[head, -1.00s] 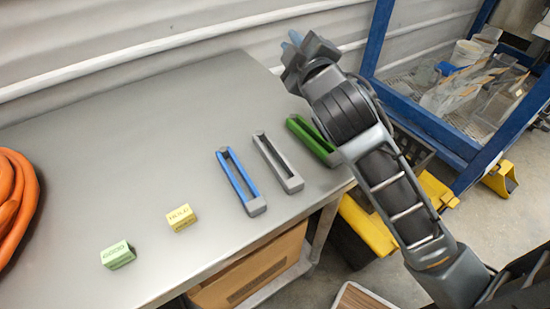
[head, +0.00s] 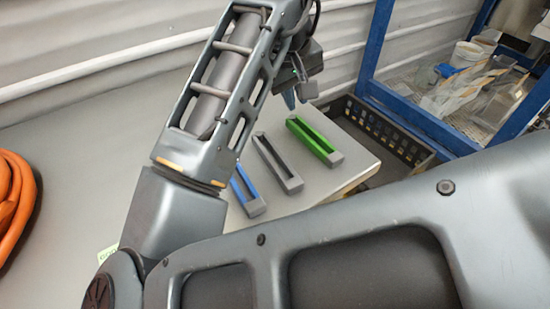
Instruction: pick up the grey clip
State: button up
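The grey clip (head: 292,184) lies on the grey table between the blue clip and the green clip. It is a long narrow frame with a slot along its middle, and it shows almost whole in the head view. My gripper (head: 298,96) is above and beyond the far end of the grey clip, apart from it. Its fingers point down and look spread with nothing between them. The green clip (head: 325,151) lies to the right of the grey clip. The blue clip (head: 254,207) lies to the left, partly hidden by my arm.
An orange hose coil (head: 18,200) lies at the table's left edge. A green labelled block (head: 106,253) is mostly hidden by my arm. A black crate (head: 385,135) stands past the table's right end, beside a blue-framed enclosure (head: 420,118). A ribbed wall runs behind.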

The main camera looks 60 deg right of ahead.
aim_at(268, 157)
jog(key=a+y, duration=0.1)
jog(key=a, duration=0.1)
jog(key=a+f+y, duration=0.1)
jog(key=a, duration=0.2)
jog(key=a+y, duration=0.2)
jog(key=a, duration=0.1)
jog(key=shift+w+f, duration=0.2)
jog(key=shift+f, duration=0.15)
jog(key=shift+a+f, duration=0.15)
jog(key=shift+f, duration=0.65)
jog(key=shift+w+d+f, duration=0.15)
jog(key=shift+f, duration=1.35)
jog(key=shift+w+d+f, duration=0.1)
jog(key=shift+f, duration=1.4)
grip_shut()
